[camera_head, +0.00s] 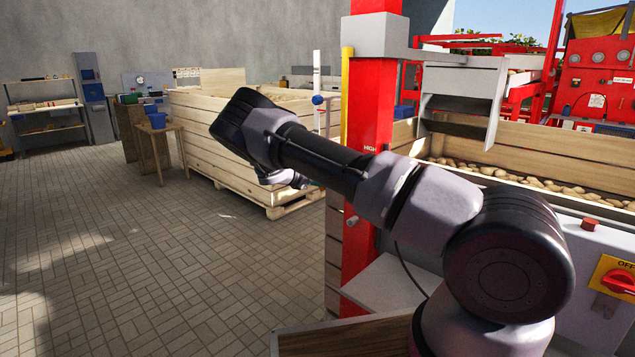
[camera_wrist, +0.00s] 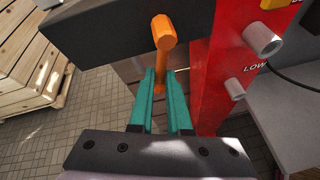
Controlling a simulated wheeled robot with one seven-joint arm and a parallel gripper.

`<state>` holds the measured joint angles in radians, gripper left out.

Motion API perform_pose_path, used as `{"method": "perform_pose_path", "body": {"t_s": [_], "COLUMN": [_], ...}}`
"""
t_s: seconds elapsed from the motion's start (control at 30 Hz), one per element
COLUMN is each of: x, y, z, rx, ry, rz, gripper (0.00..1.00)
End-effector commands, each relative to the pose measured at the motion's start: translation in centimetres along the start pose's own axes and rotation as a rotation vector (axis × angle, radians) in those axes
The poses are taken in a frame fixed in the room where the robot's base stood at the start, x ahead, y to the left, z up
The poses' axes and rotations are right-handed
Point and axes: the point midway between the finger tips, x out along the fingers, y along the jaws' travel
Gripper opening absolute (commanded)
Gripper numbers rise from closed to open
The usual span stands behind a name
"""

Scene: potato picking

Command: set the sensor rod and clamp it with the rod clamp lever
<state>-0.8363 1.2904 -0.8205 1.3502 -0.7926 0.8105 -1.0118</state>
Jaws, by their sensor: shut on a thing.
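In the wrist view, my gripper (camera_wrist: 160,92) has teal fingers closed around the shaft of an orange lever (camera_wrist: 164,34), which looks like the rod clamp lever. Its thick faceted end sticks up beyond the fingers, in front of a dark grey block (camera_wrist: 105,28). A white upright rod (camera_head: 317,70) with a blue knob (camera_head: 318,100) stands left of the red post in the head view; it may be the sensor rod, but I cannot tell. My fingers are hidden behind my arm in the head view.
The red post (camera_head: 371,120), marked HIGH, also shows in the wrist view (camera_wrist: 228,70) with LOW and two pale pegs, close right of my fingers. A wooden crate (camera_head: 205,145) stands behind. A control panel with a red switch (camera_head: 618,281) is at right. The floor at left is clear.

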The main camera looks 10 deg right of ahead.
Motion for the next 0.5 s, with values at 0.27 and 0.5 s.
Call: {"method": "perform_pose_path", "body": {"t_s": [0.27, 0.5], "x": [0.06, 0.08], "y": [-0.37, -0.47], "z": [-0.05, -0.03], "rx": [-0.084, -0.104], "ry": [-0.017, -0.021], "rz": [-0.034, -0.041], "gripper": [0.0, 0.0]}}
